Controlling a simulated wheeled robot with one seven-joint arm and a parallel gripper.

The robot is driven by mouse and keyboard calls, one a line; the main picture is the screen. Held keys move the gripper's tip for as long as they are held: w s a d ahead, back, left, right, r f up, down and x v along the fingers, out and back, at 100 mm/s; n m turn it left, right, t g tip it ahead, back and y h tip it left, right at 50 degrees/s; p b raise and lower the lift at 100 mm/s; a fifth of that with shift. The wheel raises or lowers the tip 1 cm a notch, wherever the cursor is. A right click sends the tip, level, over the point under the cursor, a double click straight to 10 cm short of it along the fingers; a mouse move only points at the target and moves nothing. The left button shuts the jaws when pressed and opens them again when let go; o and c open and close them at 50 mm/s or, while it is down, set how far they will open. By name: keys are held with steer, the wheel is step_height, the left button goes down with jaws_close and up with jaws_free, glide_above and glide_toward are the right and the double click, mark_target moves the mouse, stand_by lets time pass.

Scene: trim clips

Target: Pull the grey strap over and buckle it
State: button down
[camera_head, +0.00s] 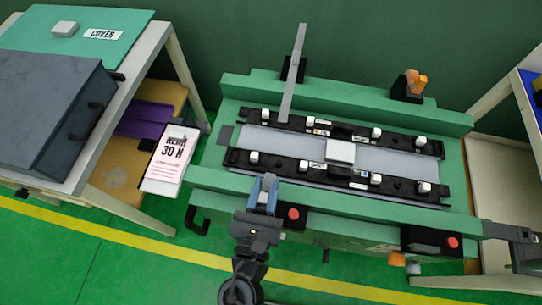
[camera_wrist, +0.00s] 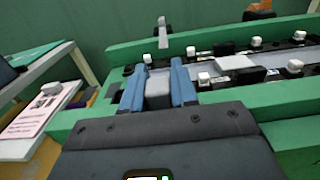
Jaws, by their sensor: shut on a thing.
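The grey strap (camera_head: 293,75) is a long flat strip at the back left of the green fixture, by a black mount (camera_head: 290,70). Its lower end reaches over the back black rail, and it also shows in the wrist view (camera_wrist: 163,32). A black buckle with a red button (camera_head: 292,213) sits on the front edge, right of my gripper. My gripper (camera_head: 266,184) is at the front left of the fixture, its blue fingers shut on a grey piece (camera_wrist: 158,92). I cannot tell whether that piece belongs to the strap.
Two black rails with several white clips (camera_head: 376,132) flank a grey strip carrying a white block (camera_head: 340,151). An orange piece (camera_head: 416,78) stands back right. A second red-button buckle (camera_head: 432,240) is front right. A table with a "30 N" card (camera_head: 168,160) stands left.

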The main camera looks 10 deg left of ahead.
mark_target(262, 205)
steer(key=shift+s, duration=1.45)
steer(key=shift+a, duration=0.1)
steer(key=c, duration=1.2)
jaws_free()
steer(key=shift+o, duration=1.2)
steer(key=s, duration=0.7)
steer(key=shift+s+b, duration=0.4)
steer(key=shift+b, duration=0.05)
steer(key=shift+a, duration=0.1)
